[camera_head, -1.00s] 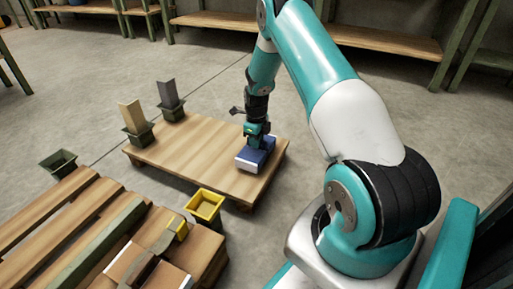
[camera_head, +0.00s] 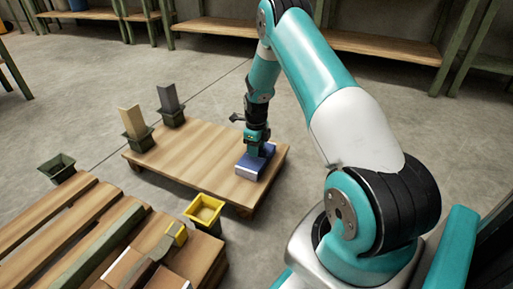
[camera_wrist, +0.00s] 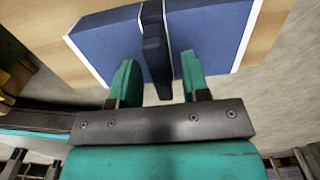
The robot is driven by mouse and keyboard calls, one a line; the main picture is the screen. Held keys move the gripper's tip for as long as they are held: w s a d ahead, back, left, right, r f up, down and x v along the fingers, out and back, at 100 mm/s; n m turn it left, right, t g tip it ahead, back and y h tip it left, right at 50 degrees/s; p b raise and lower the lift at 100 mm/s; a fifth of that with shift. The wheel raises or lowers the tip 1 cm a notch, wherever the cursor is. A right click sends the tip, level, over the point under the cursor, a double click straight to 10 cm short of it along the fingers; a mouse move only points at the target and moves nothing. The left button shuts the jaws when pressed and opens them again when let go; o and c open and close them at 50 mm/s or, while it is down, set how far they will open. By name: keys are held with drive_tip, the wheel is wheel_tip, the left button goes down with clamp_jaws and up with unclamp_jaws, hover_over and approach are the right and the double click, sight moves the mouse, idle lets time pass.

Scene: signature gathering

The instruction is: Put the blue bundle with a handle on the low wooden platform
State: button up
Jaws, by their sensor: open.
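The blue bundle (camera_head: 249,167) with pale edges lies on the right part of the low wooden platform (camera_head: 193,160) in the head view. In the wrist view the blue bundle (camera_wrist: 214,38) shows its dark upright handle (camera_wrist: 155,45). My gripper (camera_head: 257,150) is right at the bundle, from above. In the wrist view my gripper (camera_wrist: 157,80) is open, with one teal finger on each side of the handle and gaps between. The platform's wood (camera_wrist: 270,30) shows beyond the bundle. The bundle's underside is hidden.
Two dark green holders with upright boards stand at the platform's left edge, one tan (camera_head: 130,120), one grey (camera_head: 169,98). An empty green bin (camera_head: 57,168) stands on the floor at left. A yellow bin (camera_head: 205,210) and a slatted bench (camera_head: 60,220) are in front. The platform's middle is clear.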

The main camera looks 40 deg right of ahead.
wheel_tip(320, 180, up, 13)
drive_tip(key=p, duration=0.8)
drive_tip(key=s+a+r+n+t+y, duration=0.1)
drive_tip(key=a+r+n, duration=0.7)
drive_tip(key=a, duration=0.2)
drive_tip(key=s+a+r+n+y, duration=0.1)
drive_tip(key=a+r+n, duration=0.7)
drive_tip(key=a, duration=0.2)
drive_tip(key=s+a+r+n, duration=0.3)
drive_tip(key=s+a+n, duration=0.2)
drive_tip(key=s+n, duration=0.2)
drive_tip(key=s+a+r+n+y, duration=0.1)
drive_tip(key=s+a+r+n, duration=0.3)
drive_tip(key=s+a+n, duration=0.2)
drive_tip(key=s+a+r+n+g+y, duration=0.1)
drive_tip(key=s+a+r+n, duration=0.2)
drive_tip(key=s+a+n, duration=0.3)
drive_tip(key=s+n, duration=0.4)
drive_tip(key=s, duration=0.2)
drive_tip(key=shift+r, duration=0.35)
